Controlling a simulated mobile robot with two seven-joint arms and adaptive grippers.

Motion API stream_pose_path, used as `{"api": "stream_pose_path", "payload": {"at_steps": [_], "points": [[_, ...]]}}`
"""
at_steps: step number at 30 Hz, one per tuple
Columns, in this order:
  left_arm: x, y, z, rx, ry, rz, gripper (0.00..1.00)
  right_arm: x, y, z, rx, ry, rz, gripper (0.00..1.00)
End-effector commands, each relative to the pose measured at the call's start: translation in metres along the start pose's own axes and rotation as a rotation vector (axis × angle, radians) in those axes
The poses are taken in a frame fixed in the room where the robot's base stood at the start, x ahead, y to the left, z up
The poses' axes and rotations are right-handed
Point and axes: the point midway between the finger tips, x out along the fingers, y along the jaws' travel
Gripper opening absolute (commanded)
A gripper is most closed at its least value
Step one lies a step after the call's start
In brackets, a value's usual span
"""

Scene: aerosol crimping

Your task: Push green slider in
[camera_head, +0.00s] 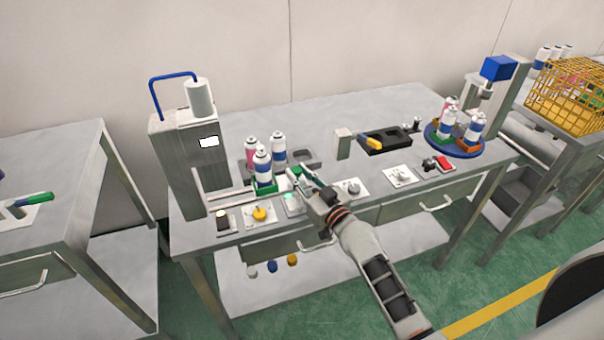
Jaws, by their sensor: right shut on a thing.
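The green slider shows as a green block (264,188) under the front spray can (262,166), beside the grey crimping machine (184,165). My right gripper (298,177) reaches in from the lower right, just right of this block. Its fingers are shut on a small green part that looks like the slider's handle; the fingers hide much of it. Two more cans, one pink-labelled (251,152) and one blue-labelled (278,149), stand close behind the front can. My left gripper is out of view.
Buttons and knobs on plates line the table's front edge, among them a yellow knob (260,214) and a grey knob (353,187). A black tray (384,142) and a blue turntable (436,146) with cans stand to the right. The back middle of the table (300,112) is clear.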

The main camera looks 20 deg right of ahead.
Motion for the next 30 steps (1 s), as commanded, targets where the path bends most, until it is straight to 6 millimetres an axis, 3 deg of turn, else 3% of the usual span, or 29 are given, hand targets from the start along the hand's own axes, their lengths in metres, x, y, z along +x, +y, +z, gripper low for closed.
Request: {"api": "stream_pose_path", "payload": {"at_steps": [7,19,20,21,30], "points": [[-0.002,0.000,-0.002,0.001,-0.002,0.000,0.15,0.006,-0.028,-0.001,0.001,0.000,-0.004,0.00],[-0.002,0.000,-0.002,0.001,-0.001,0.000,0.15,0.007,-0.033,-0.001,0.001,0.003,-0.003,0.00],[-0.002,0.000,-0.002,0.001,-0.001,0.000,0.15,0.007,-0.033,-0.001,0.001,0.003,-0.003,0.29],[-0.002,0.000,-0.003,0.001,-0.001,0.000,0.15,0.007,-0.033,-0.001,0.001,0.003,-0.003,0.38],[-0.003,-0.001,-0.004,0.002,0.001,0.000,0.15,0.007,-0.033,-0.001,0.001,0.002,-0.003,0.38]]}}
